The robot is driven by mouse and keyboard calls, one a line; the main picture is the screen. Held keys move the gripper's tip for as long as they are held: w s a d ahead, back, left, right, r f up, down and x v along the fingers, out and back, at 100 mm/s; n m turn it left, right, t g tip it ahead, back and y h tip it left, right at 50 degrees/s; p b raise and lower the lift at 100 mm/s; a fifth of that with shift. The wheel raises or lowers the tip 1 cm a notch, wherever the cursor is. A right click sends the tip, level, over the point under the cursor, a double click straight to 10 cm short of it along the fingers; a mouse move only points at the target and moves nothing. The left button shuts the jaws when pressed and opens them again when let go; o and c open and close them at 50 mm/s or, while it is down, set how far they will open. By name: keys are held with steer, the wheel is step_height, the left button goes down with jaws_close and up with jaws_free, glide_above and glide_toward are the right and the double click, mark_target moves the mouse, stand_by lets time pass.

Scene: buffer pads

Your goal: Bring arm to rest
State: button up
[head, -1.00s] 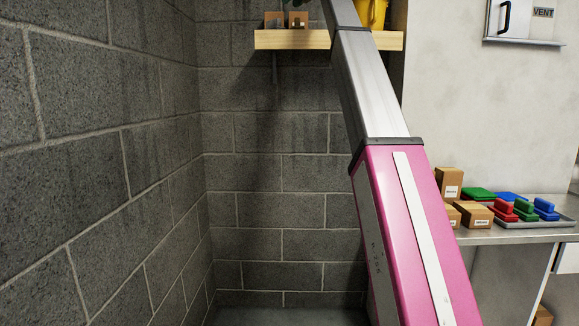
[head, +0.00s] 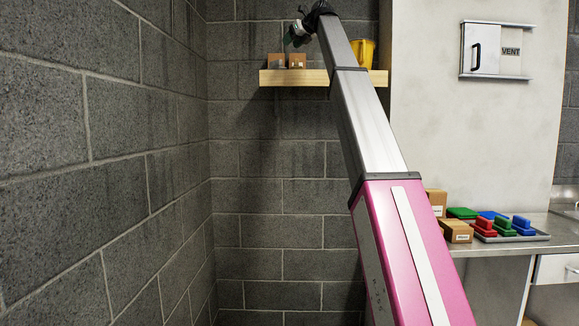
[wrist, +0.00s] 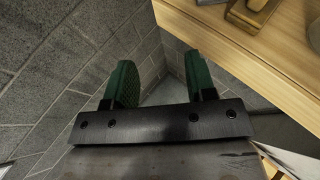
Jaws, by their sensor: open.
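My gripper (wrist: 160,84) shows in the wrist view with its two green fingers wide apart and nothing between them. Beyond the fingers are the grey block wall and the floor in the corner. In the head view my arm reaches up and away to the wooden shelf (head: 292,78), and my gripper (head: 290,40) is small near its left part, above the small boxes there. The wooden shelf also shows in the wrist view (wrist: 215,38), to the right of and close to the fingers.
Small brown boxes (head: 287,62) and a yellow container (head: 363,52) stand on the shelf. A block wall (head: 100,150) is close on the left. At right, a metal counter (head: 490,249) holds cardboard boxes (head: 456,232) and a tray (head: 512,238) of coloured blocks. A vent panel (head: 482,48) hangs above.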

steer(key=w+d+f+n+g+h, duration=0.1)
steer(key=d+f+n, duration=0.15)
steer(key=f, duration=1.35)
steer(key=w+d+f+n+g+h, duration=0.1)
steer(key=f+n+h, duration=0.15)
steer(key=f, duration=1.35)
steer(key=w+d+f+n+g, duration=0.1)
steer(key=d+f+n, duration=0.15)
steer(key=f, duration=1.35)
steer(key=s+d+f+n+g+h, duration=0.1)
steer(key=s+d+f+n, duration=0.3)
steer(key=f, duration=1)
steer(key=s+f+n+g+h, duration=0.1)
steer(key=s+f+n+h, duration=0.15)
steer(key=s+f, duration=0.75)
steer(key=s+d+f+n+g, duration=0.1)
steer(key=s+f+n, duration=0.3)
steer(key=s+f, duration=0.5)
steer(key=s+d+f+n+g+h, duration=0.1)
steer(key=s+d+f+n, duration=0.3)
steer(key=s+f, duration=0.6)
steer(key=s+d+f+n+g+h, duration=0.1)
steer(key=s+f+n, duration=0.3)
steer(key=s+f, duration=0.5)
step_height(320, 180, down, 7)
steer(key=shift+s+d+f+n+g, duration=0.15)
steer(key=shift+d+n+g, duration=0.25)
steer(key=shift+d+g, duration=0.5)
steer(key=shift+s, duration=0.15)
steer(key=shift+c, duration=0.8)
